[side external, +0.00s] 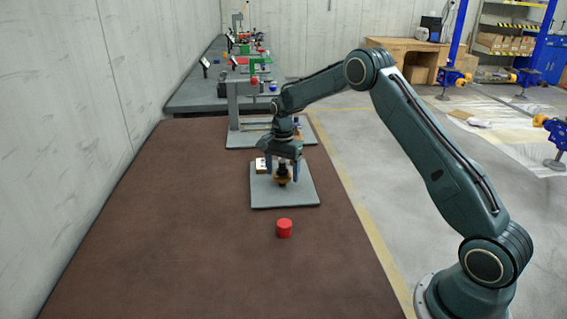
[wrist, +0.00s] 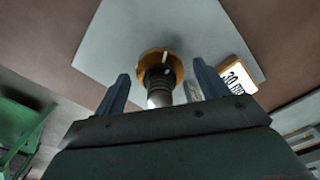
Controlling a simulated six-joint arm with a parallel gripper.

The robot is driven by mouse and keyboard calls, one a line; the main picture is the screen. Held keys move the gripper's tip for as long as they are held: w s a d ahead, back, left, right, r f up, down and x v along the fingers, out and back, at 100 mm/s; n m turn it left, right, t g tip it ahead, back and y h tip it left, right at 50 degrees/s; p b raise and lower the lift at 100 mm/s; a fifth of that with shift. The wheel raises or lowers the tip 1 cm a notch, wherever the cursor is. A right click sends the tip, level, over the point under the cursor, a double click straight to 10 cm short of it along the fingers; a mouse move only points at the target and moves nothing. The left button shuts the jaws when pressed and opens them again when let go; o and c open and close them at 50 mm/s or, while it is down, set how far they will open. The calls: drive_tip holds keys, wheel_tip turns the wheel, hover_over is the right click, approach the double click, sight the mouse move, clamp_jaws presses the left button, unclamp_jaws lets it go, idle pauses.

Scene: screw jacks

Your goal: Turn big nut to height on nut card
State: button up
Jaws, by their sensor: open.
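The big nut (side external: 283,181) is an orange-brown ring low around a dark threaded screw (side external: 282,169) on a grey plate (side external: 293,199). In the wrist view the nut (wrist: 174,62) circles the dark screw (wrist: 159,80), with a pale end toward the camera. My gripper (side external: 282,170) is above the plate, pointing down, its two blue fingers on either side of the screw. In the wrist view my gripper (wrist: 159,85) is open, with gaps between the fingers and the screw. The white nut card (wrist: 236,78) reads "30" with a partly cut-off unit; it also shows behind the gripper (side external: 261,164).
A red cylinder (side external: 284,228) stands on the brown table (side external: 180,220) in front of the plate. A grey stand (side external: 233,105) rises behind the plate. The left part of the table is clear up to the wall.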

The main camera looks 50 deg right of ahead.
drive_tip(key=shift+c, duration=0.2)
drive_tip(key=c, duration=0.9)
drive_tip(key=shift+n, duration=0.4)
drive_tip(key=n, duration=0.9)
drive_tip(key=shift+n, duration=0.3)
drive_tip(key=n, duration=0.7)
drive_tip(key=shift+f, duration=0.15)
drive_tip(key=n, duration=0.6)
drive_tip(key=shift+s+n, duration=0.1)
drive_tip(key=shift+n, duration=0.2)
